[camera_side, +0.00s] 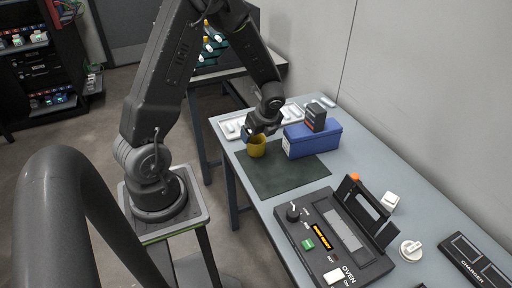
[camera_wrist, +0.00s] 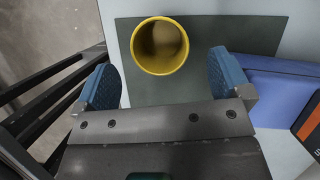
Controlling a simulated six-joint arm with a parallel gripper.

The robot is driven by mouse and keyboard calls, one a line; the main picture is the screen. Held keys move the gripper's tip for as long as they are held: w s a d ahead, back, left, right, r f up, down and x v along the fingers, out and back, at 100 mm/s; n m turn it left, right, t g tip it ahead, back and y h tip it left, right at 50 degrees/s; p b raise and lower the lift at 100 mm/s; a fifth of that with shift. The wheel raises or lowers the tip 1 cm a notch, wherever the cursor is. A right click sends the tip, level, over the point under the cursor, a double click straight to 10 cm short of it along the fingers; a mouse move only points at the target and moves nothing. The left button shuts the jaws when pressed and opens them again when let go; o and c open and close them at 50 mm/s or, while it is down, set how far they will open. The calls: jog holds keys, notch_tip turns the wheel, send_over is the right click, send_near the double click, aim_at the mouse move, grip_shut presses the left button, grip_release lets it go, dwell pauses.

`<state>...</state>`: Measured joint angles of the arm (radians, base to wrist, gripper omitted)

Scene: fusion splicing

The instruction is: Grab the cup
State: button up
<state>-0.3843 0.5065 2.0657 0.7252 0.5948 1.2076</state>
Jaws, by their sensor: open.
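A yellow cup (camera_side: 257,147) stands upright on a dark mat (camera_side: 285,174) on the table. In the wrist view the cup (camera_wrist: 160,46) shows its open round mouth, ahead of my gripper and roughly centred between the fingers. My gripper (camera_wrist: 165,84) has two blue-padded fingers spread wide apart with nothing between them. In the side view my gripper (camera_side: 252,133) is right at the cup, just above and behind it. I cannot tell from that view whether a finger touches the cup.
A blue box (camera_side: 313,141) with a dark small box (camera_side: 316,116) on top stands close right of the cup. White trays (camera_side: 290,113) lie behind. A black oven device (camera_side: 335,235) with a raised lid sits nearer the front. The mat's front part is clear.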

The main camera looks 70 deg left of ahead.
aim_at(255, 142)
jog(key=shift+x, duration=3.4)
jog(key=shift+c, duration=0.4)
jog(key=c, duration=1)
jog(key=shift+r, duration=0.1)
